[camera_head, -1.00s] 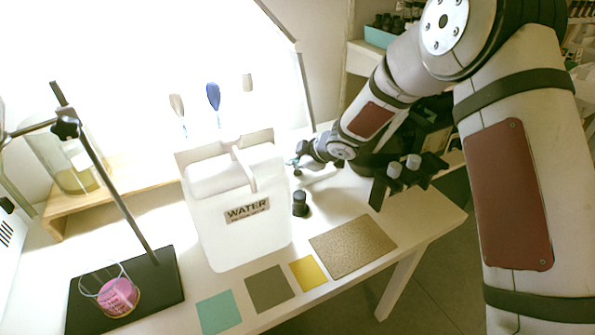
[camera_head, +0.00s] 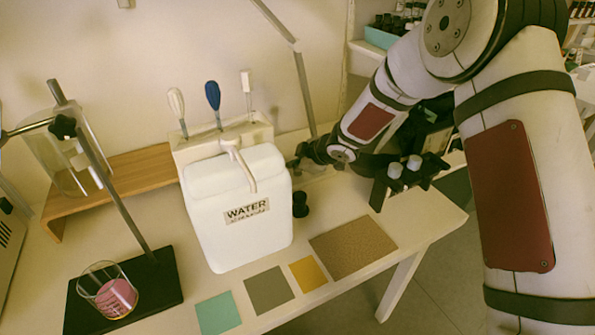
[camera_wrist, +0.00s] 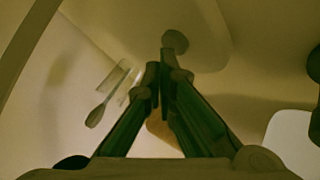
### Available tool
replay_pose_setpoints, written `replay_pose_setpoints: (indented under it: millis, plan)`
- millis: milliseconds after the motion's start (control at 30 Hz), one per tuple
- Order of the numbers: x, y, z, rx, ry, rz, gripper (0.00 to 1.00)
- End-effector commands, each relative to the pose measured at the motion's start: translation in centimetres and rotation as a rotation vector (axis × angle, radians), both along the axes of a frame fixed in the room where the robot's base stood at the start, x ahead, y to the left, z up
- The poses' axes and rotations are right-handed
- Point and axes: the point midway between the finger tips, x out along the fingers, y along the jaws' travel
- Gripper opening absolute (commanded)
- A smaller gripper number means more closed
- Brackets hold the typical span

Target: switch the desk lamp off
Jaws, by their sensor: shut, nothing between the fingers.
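The desk lamp (camera_head: 304,90) stands at the back of the table, its thin jointed arm rising beside the wall and out of the top of the head view. Its light is off and the room is dim. My gripper (camera_head: 296,164) is low near the lamp's foot, just right of the water container; it partly hides the foot. In the wrist view my gripper (camera_wrist: 165,76) is shut and empty. A round knob-like spot (camera_wrist: 175,42) shows just beyond the fingertips on a pale surface; I cannot tell whether they touch it.
The white water container (camera_head: 235,215) stands close left of my gripper, with brushes in a holder behind it. A small dark bottle (camera_head: 300,205) stands just in front. A stand with a pink beaker (camera_head: 117,298) is at left. Flat coloured mats lie along the front.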

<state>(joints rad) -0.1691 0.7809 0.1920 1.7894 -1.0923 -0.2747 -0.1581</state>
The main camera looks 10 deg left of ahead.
Motion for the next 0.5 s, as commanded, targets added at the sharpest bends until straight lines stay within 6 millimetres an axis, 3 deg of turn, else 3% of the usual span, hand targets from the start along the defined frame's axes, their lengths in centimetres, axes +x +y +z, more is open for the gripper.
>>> replay_pose_setpoints:
  millis: [500]
  plan:
    - [-0.03, -0.02, 0.98, 0.000, 0.000, 0.000, 0.00]
